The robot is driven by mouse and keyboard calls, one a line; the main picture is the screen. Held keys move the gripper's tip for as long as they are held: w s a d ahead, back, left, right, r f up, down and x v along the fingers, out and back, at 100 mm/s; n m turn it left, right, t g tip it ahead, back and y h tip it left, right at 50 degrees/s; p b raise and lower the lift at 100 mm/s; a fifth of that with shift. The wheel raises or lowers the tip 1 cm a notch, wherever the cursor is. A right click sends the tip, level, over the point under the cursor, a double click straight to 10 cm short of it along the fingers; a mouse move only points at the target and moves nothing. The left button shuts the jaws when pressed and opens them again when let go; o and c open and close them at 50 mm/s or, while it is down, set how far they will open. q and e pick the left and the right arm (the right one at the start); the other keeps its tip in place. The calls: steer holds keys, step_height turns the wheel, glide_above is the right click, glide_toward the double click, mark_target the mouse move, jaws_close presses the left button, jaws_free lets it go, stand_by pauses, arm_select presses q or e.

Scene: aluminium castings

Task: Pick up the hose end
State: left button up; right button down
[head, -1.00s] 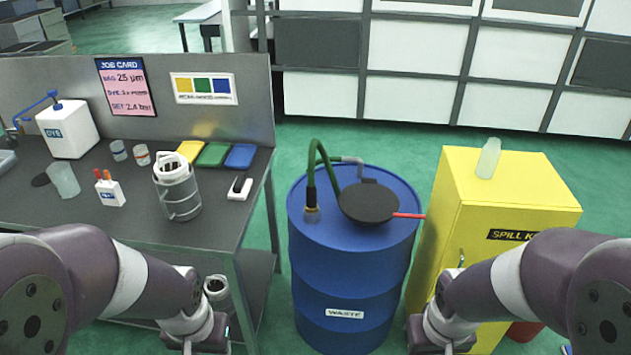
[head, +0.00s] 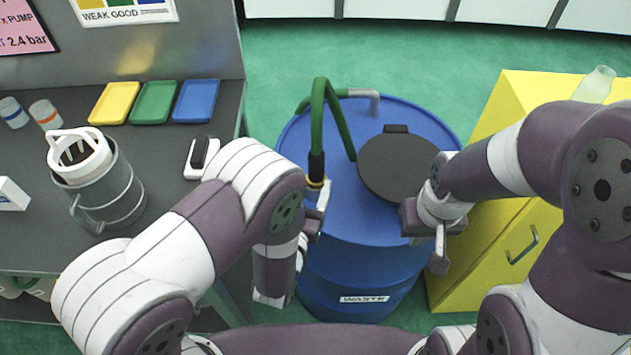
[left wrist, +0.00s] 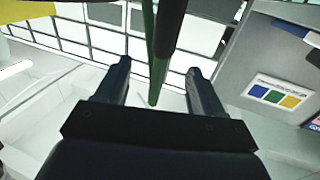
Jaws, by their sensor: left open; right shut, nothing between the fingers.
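The green hose (head: 320,105) arches over the blue waste drum (head: 345,215). Its end has a black sleeve (head: 316,165) and a brass-coloured fitting, partly hidden by my left gripper (head: 318,196). My left gripper is open beside the hose end, at the drum's left side. In the left wrist view, the open fingers (left wrist: 158,78) stand either side of the green hose (left wrist: 161,60), with the dark sleeve at the top of the picture. I cannot tell if they touch it.
A round black lid (head: 400,168) lies on the drum, close to my right gripper. A grey pipe elbow (head: 365,97) stands behind. The yellow spill cabinet (head: 480,235) is at right.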

mark_target(319, 148)
arm_select(q)
steer(key=p+x, duration=0.1)
steer(key=x, duration=0.9)
steer(key=shift+w+a+r, duration=0.1)
steer(key=shift+w+a, duration=0.05)
steer(key=shift+w, duration=0.45)
steer(key=shift+s, duration=0.1)
jaws_close()
